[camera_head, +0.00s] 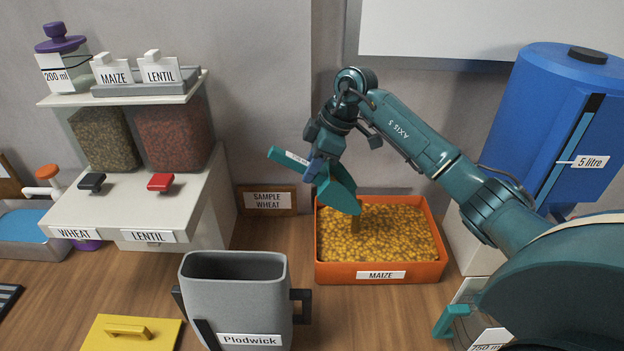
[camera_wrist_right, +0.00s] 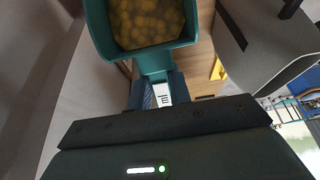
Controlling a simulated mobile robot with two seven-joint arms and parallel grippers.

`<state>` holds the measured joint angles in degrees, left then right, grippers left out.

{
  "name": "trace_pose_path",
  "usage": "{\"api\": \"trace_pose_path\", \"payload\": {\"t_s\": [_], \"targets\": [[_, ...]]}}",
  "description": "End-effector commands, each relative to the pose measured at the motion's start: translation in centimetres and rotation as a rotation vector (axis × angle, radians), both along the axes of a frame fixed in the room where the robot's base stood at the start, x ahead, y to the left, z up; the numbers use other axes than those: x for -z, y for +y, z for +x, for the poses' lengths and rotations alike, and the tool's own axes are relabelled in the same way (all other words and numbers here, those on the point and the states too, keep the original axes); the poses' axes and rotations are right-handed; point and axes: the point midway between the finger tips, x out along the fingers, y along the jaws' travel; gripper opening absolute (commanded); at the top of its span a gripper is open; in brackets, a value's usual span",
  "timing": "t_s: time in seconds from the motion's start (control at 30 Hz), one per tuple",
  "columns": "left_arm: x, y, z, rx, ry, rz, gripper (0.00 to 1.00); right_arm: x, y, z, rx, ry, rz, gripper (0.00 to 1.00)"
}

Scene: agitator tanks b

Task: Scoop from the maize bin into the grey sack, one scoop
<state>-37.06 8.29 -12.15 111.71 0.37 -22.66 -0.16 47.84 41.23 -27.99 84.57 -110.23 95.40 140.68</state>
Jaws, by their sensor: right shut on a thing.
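The orange maize bin (camera_head: 322,271), labelled MAIZE, is filled with yellow kernels (camera_head: 385,238). My right gripper (camera_head: 313,168) is shut on the handle of a teal scoop (camera_head: 338,188) above the left part of the bin. The scoop is tilted, its lower edge just over the kernels, with a small brownish patch below it that may be falling maize. In the right wrist view, the scoop (camera_wrist_right: 148,52) holds yellow kernels (camera_wrist_right: 145,20). The grey sack (camera_head: 228,305), labelled Plodwick, stands open-topped to the bin's front left. My left gripper is not in view.
A white dispenser (camera_head: 205,200) with wheat and lentil hoppers stands at left. A blue tank (camera_head: 545,125) marked 5 litre is at right. A yellow lidded item (camera_head: 150,335) lies left of the sack.

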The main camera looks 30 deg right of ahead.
Motion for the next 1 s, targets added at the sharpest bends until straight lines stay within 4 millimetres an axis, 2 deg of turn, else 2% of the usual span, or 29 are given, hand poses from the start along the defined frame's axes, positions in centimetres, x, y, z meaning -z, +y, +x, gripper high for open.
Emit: {"api": "trace_pose_path", "payload": {"t_s": [0.17, 0.57, 0.8, 1.0], "targets": [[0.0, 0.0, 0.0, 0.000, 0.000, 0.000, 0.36, -0.6, -0.2, 0.3, 0.012, -0.016, 0.027, 0.00], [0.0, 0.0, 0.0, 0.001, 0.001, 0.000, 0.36, -0.7, -0.3, 0.3, 0.012, -0.016, 0.028, 0.00], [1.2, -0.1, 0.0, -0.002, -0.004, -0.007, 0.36, 1.3, -1.0, -0.1, 0.013, -0.028, 0.053, 0.00], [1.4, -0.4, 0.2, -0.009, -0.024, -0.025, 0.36, 3.3, -1.8, -0.6, 0.012, -0.047, 0.087, 0.00]]}}
